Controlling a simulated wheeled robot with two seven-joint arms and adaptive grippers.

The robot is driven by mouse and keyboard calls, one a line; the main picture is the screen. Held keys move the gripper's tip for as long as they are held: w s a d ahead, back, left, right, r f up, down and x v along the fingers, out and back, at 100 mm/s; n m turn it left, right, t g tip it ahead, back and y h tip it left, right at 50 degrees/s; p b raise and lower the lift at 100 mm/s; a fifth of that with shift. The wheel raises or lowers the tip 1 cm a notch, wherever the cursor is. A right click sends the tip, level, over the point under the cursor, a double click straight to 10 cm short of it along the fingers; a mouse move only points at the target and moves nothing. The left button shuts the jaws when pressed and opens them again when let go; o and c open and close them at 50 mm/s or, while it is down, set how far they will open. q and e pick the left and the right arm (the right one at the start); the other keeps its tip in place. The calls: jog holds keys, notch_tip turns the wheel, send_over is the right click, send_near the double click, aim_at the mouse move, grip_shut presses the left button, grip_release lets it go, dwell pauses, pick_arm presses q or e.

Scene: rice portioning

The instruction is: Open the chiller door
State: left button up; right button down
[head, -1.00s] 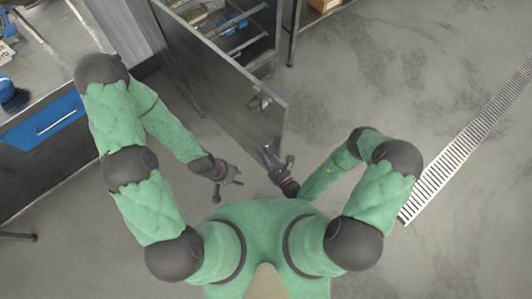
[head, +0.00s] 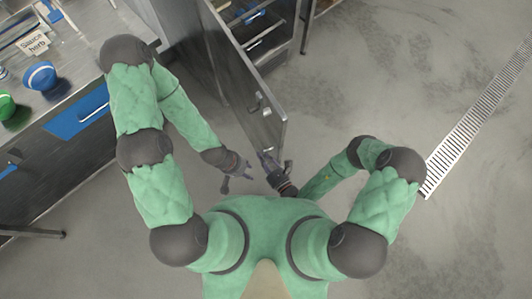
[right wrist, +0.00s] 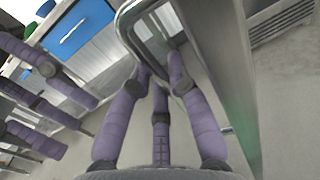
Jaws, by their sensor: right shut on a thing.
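The chiller door (head: 236,75), a grey metal panel, stands open and swung out from the chiller (head: 268,48), whose shelved inside shows in the head view. My right gripper (head: 266,160) is at the door's near end. In the right wrist view its purple fingers (right wrist: 160,78) are closed around the looped metal door handle (right wrist: 128,28). The door panel (right wrist: 225,65) runs along the right of that view. My left gripper (head: 237,180) is open and empty, lower and to the left of the right one, apart from the door.
A counter with blue drawers (head: 78,118) stands at the left, with a blue bowl (head: 40,75), a green bowl (head: 6,105) and a sign (head: 34,43) on it. A floor drain (head: 470,125) runs along the right. The floor between is clear.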

jog(key=shift+w+a+r, duration=0.15)
dwell(0.3)
jog(key=c, duration=1.4)
grip_release()
jog(key=shift+v, duration=6)
